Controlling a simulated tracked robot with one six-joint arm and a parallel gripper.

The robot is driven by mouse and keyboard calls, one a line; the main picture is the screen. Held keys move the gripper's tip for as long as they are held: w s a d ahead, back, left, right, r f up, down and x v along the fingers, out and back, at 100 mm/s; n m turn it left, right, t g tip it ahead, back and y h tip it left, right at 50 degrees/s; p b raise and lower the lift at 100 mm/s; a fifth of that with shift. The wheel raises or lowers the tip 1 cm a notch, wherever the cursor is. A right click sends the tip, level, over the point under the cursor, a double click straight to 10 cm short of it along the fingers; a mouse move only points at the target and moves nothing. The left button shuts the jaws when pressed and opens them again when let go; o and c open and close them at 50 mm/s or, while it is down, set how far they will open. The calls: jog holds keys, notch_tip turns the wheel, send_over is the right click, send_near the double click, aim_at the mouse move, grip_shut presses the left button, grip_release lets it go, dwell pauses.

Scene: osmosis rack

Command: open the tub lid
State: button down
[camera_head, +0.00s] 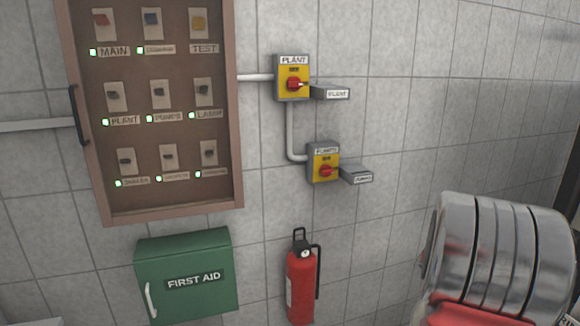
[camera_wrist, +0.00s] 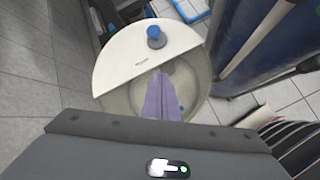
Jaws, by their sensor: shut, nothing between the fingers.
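The round tub (camera_wrist: 203,92) shows only in the wrist view, below my gripper. Its white lid (camera_wrist: 125,50) covers the far half of the top and has a straight near edge. A blue knob (camera_wrist: 156,37) stands on the lid near the far rim. The near half of the tub shows a beige-grey inside, partly hidden by my fingers. My gripper (camera_wrist: 160,80) is shut and empty, with its fingertips over the uncovered half, close to the lid's straight edge. I cannot tell if they touch it. The head view shows neither tub nor gripper.
In the wrist view, a dark blue panel or vessel (camera_wrist: 245,45) stands close right of the tub. Tiled floor (camera_wrist: 35,70) is free at left. In the head view, the wall carries a switch cabinet (camera_head: 155,194), a first aid box (camera_head: 190,255) and a fire extinguisher (camera_head: 301,285).

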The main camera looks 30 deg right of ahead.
jog(key=w+a+r+m+t+y, duration=0.1)
jog(key=a+r+m+t+y, duration=0.1)
jog(key=a, duration=1.6)
jog(key=w+a+r+m+t+y, duration=0.2)
jog(key=a+r, duration=0.4)
jog(key=a, duration=1.2)
jog(key=w+a+r+m+t+y, duration=0.1)
jog(key=a+r+m+t+y, duration=0.2)
jog(key=a, duration=1.6)
notch_tip(320, 180, up, 2)
jog(key=shift+w+m+t+y, duration=0.35)
jog(key=shift+m+t, duration=0.25)
jog(key=shift+m, duration=0.4)
jog(key=shift+d, duration=0.1)
